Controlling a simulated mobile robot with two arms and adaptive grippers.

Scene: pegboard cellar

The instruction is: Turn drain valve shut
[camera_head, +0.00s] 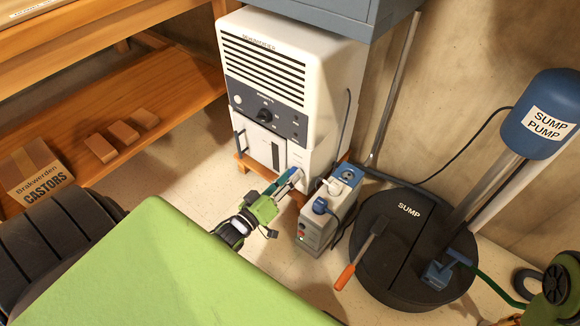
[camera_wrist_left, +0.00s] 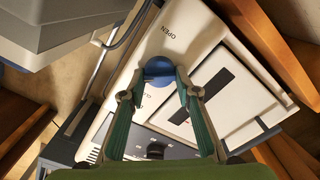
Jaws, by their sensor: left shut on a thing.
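The drain valve is a blue knob (camera_wrist_left: 159,72) on the white lower panel of a dehumidifier-like machine (camera_head: 290,70). In the left wrist view the word OPEN is printed on the panel above the knob, and another label lies partly hidden behind a finger. My left gripper (camera_wrist_left: 160,90) is shut on the knob, one finger on each side. In the head view my left gripper (camera_head: 295,177) reaches the machine's lower right front, and the knob is hidden there by the fingers. The knob's exact turn angle cannot be told.
A grey power box (camera_head: 326,215) with plugs stands close right of my left gripper. A black sump lid (camera_head: 385,265) with an orange-handled tool (camera_head: 345,276) and a blue sump pump (camera_head: 545,112) are further right. A wooden shelf (camera_head: 75,125) with a castors box (camera_head: 35,172) is left.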

